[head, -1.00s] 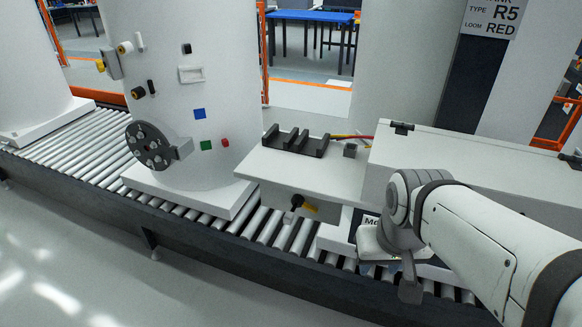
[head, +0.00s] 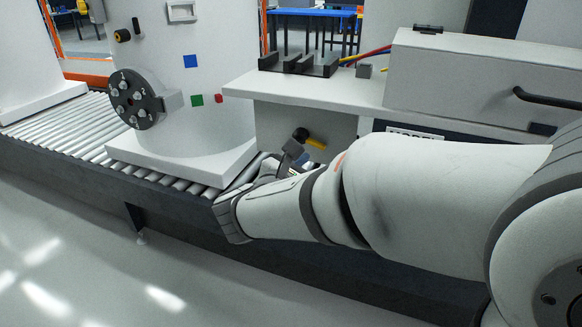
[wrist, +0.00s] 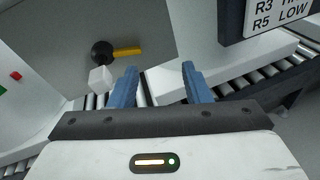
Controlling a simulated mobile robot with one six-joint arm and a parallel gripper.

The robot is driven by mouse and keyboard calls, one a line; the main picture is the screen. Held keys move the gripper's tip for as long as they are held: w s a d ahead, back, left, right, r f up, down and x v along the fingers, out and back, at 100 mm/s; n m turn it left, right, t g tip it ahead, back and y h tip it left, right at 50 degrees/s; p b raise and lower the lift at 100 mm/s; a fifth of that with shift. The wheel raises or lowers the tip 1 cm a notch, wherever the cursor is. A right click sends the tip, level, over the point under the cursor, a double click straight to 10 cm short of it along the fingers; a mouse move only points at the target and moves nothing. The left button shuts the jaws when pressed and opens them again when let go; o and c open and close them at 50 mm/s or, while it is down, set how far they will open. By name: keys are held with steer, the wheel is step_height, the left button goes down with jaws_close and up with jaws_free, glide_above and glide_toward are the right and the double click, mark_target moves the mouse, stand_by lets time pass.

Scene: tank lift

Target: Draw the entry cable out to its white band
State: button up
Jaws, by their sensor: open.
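Red and yellow cables (head: 368,54) run between the black slotted holder and the white housing in the head view. I cannot tell which, if any, is the entry cable, and I see no white band on them. In the wrist view my gripper (wrist: 160,84) is open, its two blue fingers apart with nothing between them. A black round fitting (wrist: 102,52) with a yellow lever (wrist: 127,51) is ahead and left of the fingers, apart from them. A white block (wrist: 100,79) is beside the left finger. The fitting also shows in the head view (head: 301,134), just beyond my arm's end.
A white tank (head: 215,60) with a black numbered disc (head: 136,99) stands on the roller conveyor (head: 82,128). A black slotted holder (head: 300,65) sits on the white shelf (head: 350,88), beside the white housing (head: 480,75). A label sign (wrist: 285,15) hangs at upper right. The front floor is clear.

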steer(key=w+a+f+n+t+y+b, duration=0.1)
steer(key=a+n+t+y+b, duration=0.2)
steer(key=a, duration=0.4)
steer(key=shift+n+t+h, duration=0.3)
steer(key=shift+n+h, duration=0.1)
steer(key=shift+n, duration=0.4)
steer(key=x, duration=0.3)
steer(key=b+x, duration=0.1)
steer(key=x, duration=0.3)
steer(key=shift+w+a, duration=0.1)
steer(key=shift+w, duration=0.25)
jaws_close()
